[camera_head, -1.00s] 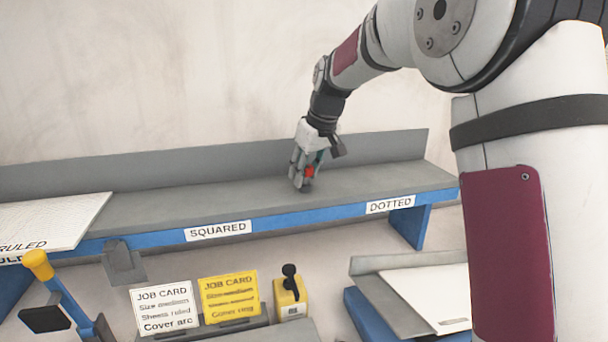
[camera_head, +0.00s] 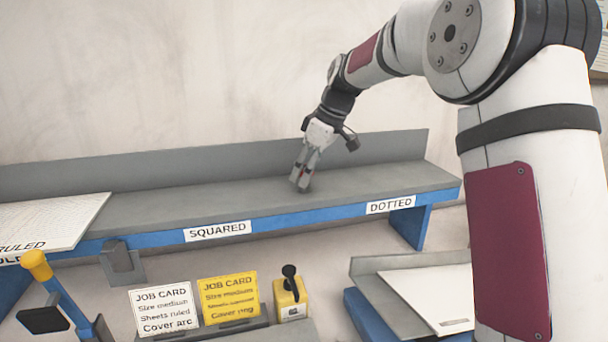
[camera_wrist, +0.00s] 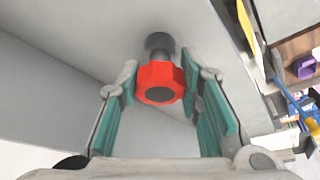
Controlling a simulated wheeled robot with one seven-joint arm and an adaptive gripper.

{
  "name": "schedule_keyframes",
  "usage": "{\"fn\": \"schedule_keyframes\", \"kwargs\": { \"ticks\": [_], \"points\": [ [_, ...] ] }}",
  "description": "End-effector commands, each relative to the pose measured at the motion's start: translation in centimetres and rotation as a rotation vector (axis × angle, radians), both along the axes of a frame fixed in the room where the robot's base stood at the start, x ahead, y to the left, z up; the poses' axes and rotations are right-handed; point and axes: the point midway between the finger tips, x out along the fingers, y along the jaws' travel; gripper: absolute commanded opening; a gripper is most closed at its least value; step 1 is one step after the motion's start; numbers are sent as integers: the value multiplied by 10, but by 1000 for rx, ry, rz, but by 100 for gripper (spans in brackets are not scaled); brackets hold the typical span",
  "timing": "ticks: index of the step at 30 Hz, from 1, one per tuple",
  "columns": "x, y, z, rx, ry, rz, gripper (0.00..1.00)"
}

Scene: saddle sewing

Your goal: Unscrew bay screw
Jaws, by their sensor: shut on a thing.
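The bay screw (camera_wrist: 160,84) has a red faceted knob with a dark centre and a grey cylinder (camera_wrist: 160,42) behind it, in the wrist view. My gripper (camera_wrist: 160,88) has its teal-padded fingers on both sides of the red knob, closed on it. In the head view my gripper (camera_head: 300,183) points down at the grey shelf, left of the DOTTED label. Only a speck of red shows between the fingers there. Whether the screw's thread is still in the shelf cannot be told.
The grey shelf (camera_head: 240,192) has a raised back wall and a blue front edge with SQUARED (camera_head: 217,231) and DOTTED (camera_head: 390,204) labels. A white sheet stack (camera_head: 50,222) lies at its left. Job cards (camera_head: 165,308) and a yellow box (camera_head: 291,299) stand below. The shelf's middle is bare.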

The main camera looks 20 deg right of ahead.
Motion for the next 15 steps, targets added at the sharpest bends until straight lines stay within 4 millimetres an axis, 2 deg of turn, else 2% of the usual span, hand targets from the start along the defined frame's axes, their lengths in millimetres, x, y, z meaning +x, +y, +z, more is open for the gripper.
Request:
{"fn": "schedule_keyframes", "kwargs": {
  "ticks": [8, 15],
  "points": [
    [0, 0, -1, 0, 1, 21, 1],
    [2, -1, -1, 0, 1, 251, 1]
  ]
}}
